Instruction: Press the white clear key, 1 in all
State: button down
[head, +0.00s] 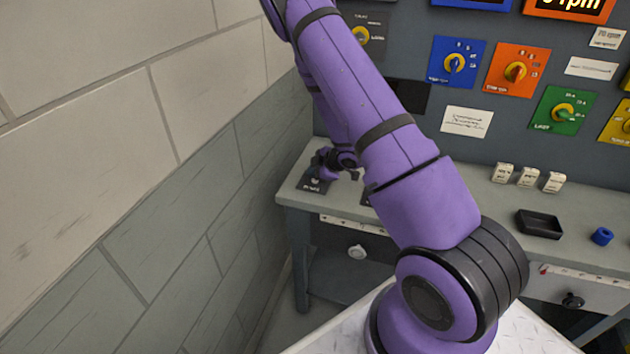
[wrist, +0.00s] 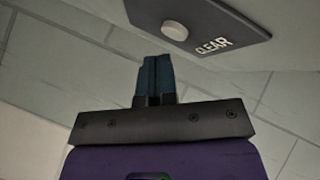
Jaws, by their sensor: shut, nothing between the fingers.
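The white clear key (wrist: 175,30) is a round button on a dark plate (wrist: 215,25) lettered CLEAR in the wrist view. In the head view a dark plate (head: 313,186) lies at the left end of the bench. It is partly hidden there by my arm, and I cannot make out the key clearly. My gripper (wrist: 155,66) is shut and empty. In the wrist view its fingertips appear just below the key and a little left of it, with a gap between. In the head view my gripper (head: 326,172) is small and hangs over the plate area.
A grey bench (head: 400,205) stands under a panel with dials, such as a blue one (head: 456,62) and an orange one (head: 517,70). A black tray (head: 539,224), a blue ring (head: 601,236) and small white blocks (head: 528,177) stand to the right. A block wall (head: 120,170) is close on the left.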

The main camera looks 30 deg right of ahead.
jog(key=shift+r, duration=0.1)
jog(key=shift+r, duration=2.45)
jog(key=shift+r, duration=0.1)
notch_tip(320, 180, up, 13)
jog(key=m+h, duration=0.3)
jog(key=m, duration=0.1)
notch_tip(320, 180, up, 12)
jog(key=m+h, duration=0.2)
jog(key=m, duration=0.2)
send_over(314, 181)
jog(key=s+a, duration=0.3)
jog(key=s, duration=0.3)
jog(key=s+a+r+m+g, duration=0.1)
jog(key=s+a+r, duration=0.2)
jog(key=s, duration=0.6)
jog(key=s+a+r+m+g+y, duration=0.1)
jog(key=s+a+r, duration=0.3)
jog(key=s, duration=0.5)
jog(key=s+a+r+m+g+y, duration=0.1)
jog(key=s+a+r+m, duration=0.2)
jog(key=s, duration=0.7)
jog(key=shift+a+r, duration=0.55)
jog(key=shift+a, duration=0.4)
